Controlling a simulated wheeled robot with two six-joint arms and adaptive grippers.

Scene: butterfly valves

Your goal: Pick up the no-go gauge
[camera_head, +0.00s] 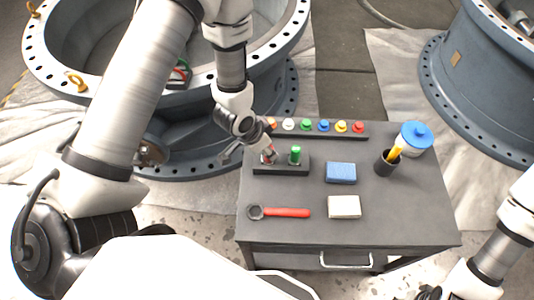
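A small dark block (290,168) on the grey cart holds two upright gauges. The green-topped gauge (295,153) stands in its right part. The red gauge (269,157), which looks like the no-go gauge, stands in its left part, partly hidden by my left gripper. My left gripper (249,154) is just above and beside the red gauge. Its fingers look spread, with one out to the left of the block. I see no clear grip on the gauge. My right gripper (430,293) is at the bottom right edge, dark and mostly cut off.
Large flanged valve bodies (270,110) stand behind.

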